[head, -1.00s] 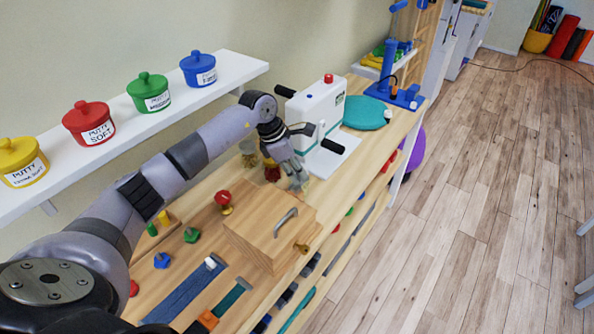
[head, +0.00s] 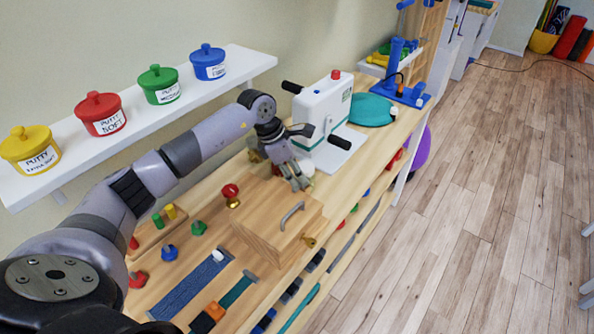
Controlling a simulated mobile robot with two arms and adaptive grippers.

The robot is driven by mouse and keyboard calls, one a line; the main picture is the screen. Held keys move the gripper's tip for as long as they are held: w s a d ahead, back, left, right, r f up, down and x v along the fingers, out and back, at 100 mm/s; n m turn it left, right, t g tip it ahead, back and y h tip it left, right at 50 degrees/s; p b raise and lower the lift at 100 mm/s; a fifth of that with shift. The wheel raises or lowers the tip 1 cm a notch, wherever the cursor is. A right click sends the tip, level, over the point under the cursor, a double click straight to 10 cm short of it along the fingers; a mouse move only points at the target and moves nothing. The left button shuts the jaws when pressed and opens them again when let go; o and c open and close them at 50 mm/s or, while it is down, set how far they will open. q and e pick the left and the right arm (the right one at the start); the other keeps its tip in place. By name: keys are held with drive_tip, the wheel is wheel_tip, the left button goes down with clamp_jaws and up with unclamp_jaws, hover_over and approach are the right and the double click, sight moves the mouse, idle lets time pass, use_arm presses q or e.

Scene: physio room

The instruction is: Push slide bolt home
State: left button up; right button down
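My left gripper (head: 299,184) reaches down over the far end of a wooden box (head: 262,230) with a grey handle (head: 292,215). Its fingertips point down close to the box's far edge; I cannot tell whether they touch anything or how far apart they are. A small pale thing (head: 307,167) shows just behind the fingers. A brass piece (head: 309,241) sticks out at the box's front right. I cannot clearly make out the slide bolt; it may be hidden by the gripper. My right gripper is not in view.
A white machine (head: 322,112) with black handles stands just beyond the gripper. A red knob (head: 231,190) stands left of the box. A blue strap (head: 190,283) lies nearer. A wall shelf (head: 150,120) holds several putty pots. The floor at right is clear.

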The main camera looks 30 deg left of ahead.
use_arm(q)
drive_tip(key=shift+o, duration=0.7)
drive_tip(key=shift+w, duration=0.15)
drive_tip(key=shift+r, duration=0.2)
drive_tip(key=v, duration=0.7)
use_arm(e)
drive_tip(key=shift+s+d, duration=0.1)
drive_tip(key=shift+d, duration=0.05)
use_arm(q)
drive_tip(key=shift+a, duration=0.15)
